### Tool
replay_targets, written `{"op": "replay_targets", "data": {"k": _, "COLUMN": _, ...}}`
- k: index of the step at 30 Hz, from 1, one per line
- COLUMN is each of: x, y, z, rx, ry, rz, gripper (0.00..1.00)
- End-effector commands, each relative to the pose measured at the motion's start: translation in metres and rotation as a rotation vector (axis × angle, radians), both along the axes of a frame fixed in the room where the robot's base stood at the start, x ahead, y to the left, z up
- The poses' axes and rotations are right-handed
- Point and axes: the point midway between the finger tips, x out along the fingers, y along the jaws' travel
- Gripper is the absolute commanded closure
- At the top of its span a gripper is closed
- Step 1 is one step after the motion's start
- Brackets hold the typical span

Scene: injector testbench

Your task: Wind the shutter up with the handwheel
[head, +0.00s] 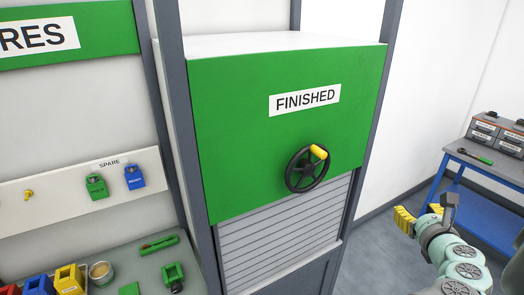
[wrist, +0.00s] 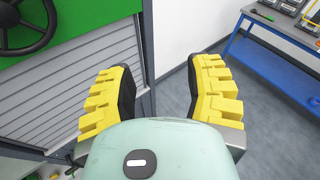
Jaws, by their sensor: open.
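The black handwheel (head: 307,169) is mounted on the lower part of the green panel labelled FINISHED (head: 285,120). Its yellow crank knob (head: 319,152) is at the upper right of the rim. The wheel also shows at the upper left of the wrist view (wrist: 28,30), cut off by the frame edge. The grey slatted shutter (head: 280,242) shows below the green panel. My gripper (head: 425,214) is to the right of the cabinet, apart from the wheel. In the wrist view its yellow-padded fingers (wrist: 160,95) are spread, with nothing between them.
A blue-framed bench (head: 478,190) with grey boxes (head: 497,130) stands at the right. Grey posts flank the cabinet. Open floor lies between cabinet and blue bench.

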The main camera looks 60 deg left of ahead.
Motion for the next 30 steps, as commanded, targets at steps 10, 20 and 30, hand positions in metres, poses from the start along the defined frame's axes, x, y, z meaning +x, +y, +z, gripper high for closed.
{"op": "replay_targets", "data": {"k": 10, "x": -0.085, "y": 0.066, "z": 0.067, "rx": 0.38, "ry": 0.288, "rz": 0.496, "gripper": 0.48}}
{"op": "replay_targets", "data": {"k": 20, "x": -0.107, "y": 0.08, "z": 0.083, "rx": 0.419, "ry": 0.351, "rz": 0.615, "gripper": 0.48}}
{"op": "replay_targets", "data": {"k": 30, "x": -0.105, "y": 0.119, "z": 0.085, "rx": 0.419, "ry": 0.352, "rz": 0.616, "gripper": 0.48}}
